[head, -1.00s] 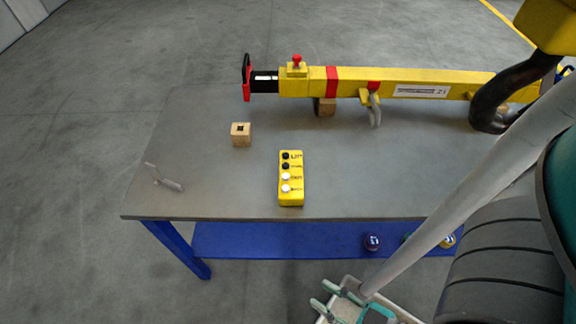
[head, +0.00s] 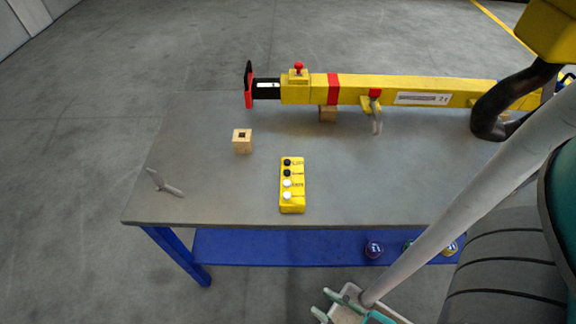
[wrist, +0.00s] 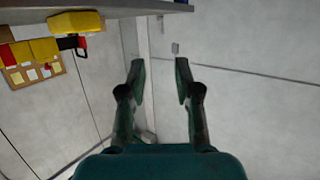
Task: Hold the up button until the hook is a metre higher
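A yellow button box (head: 292,204) lies on the grey table. It has two black buttons at its far end and two white ones nearer me; its labels are too small to read. A grey hook-shaped piece (head: 377,118) shows below a red part on the long yellow beam (head: 450,90); I cannot tell if it is the task's hook.
The table (head: 215,205) also bears a wooden block with a hole (head: 242,142) and a small grey tool (head: 164,184) at left. A blue shelf (head: 290,250) below holds several small balls. The tabletop around the button box is clear. In the wrist view a pinboard (wrist: 35,78) shows at left.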

